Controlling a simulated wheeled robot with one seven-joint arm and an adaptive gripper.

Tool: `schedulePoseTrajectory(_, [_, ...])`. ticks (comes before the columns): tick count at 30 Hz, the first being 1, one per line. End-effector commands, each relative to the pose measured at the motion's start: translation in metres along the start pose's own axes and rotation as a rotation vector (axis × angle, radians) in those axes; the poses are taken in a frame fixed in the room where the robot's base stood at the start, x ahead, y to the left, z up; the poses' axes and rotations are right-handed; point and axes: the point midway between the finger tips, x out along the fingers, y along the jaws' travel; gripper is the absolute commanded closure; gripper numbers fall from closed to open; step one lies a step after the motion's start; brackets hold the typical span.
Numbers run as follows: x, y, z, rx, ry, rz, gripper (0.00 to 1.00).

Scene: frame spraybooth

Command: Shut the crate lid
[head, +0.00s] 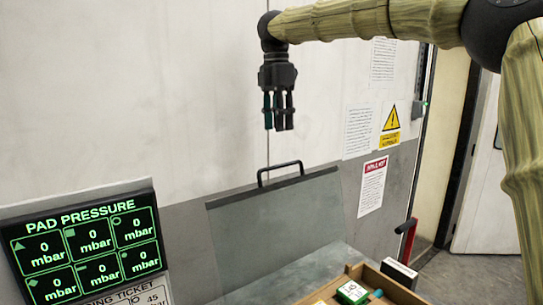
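The crate lid (275,222) is a flat grey panel standing raised and tilted near the wall. A dark bar handle (280,171) sits on its top edge. Below it is a grey surface (285,277), cut off by the bottom of the picture; I cannot tell how much of it is the crate. My gripper (278,126) points down in the air, above the handle in the picture and apart from it. Nothing shows held in it. Its fingers are seen close together, and their opening is unclear from this angle.
A pad pressure display (88,245) stands at the lower left. A wooden tray (399,290) with a green-and-white box (352,293) is at the lower right, beside a dark box (399,273). A red-handled lever (407,228) rises behind. The air around my gripper is clear.

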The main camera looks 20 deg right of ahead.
Motion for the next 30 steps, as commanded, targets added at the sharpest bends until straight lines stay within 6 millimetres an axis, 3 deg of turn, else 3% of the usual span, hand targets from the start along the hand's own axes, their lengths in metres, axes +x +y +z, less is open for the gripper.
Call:
schedulePoseTrajectory(5, [0.002,-0.006,-0.004,0.007,0.012,0.008,0.69])
schedulePoseTrajectory(18, [0.075,0.004,-0.001,0.005,0.013,-0.003,0.69])
schedulePoseTrajectory(30, [0.106,0.004,-0.001,0.005,0.012,0.001,0.69])
